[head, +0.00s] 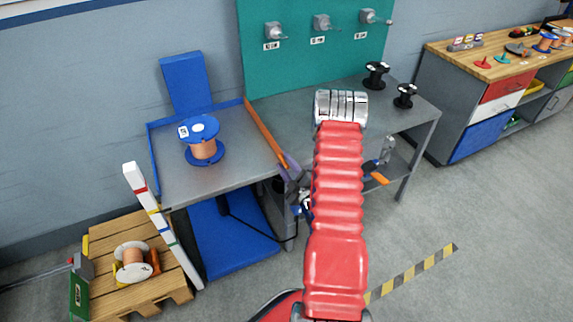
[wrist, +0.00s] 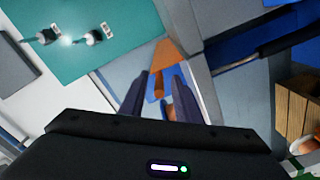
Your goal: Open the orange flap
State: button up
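The orange flap (head: 265,132) is a long narrow upright strip along the right edge of the left metal bench section. In the wrist view the orange flap (wrist: 167,54) shows just beyond and between my fingertips. My gripper (head: 290,168) is at the near end of the flap, partly hidden by my red arm. In the wrist view my gripper (wrist: 160,82) has its two dark fingers apart, with a gap between them. I cannot tell whether either finger touches the flap.
A blue spool with copper wire (head: 202,142) stands on the left bench section. Two black spools (head: 376,75) stand on the right part. A teal panel (head: 300,40) rises behind. A striped post (head: 160,222) and a wooden pallet (head: 112,262) are at lower left.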

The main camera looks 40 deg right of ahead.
jog(key=shift+c, duration=0.2)
grip_shut()
jog(key=shift+s+d, duration=0.1)
jog(key=shift+d, duration=0.2)
jog(key=shift+a, duration=0.25)
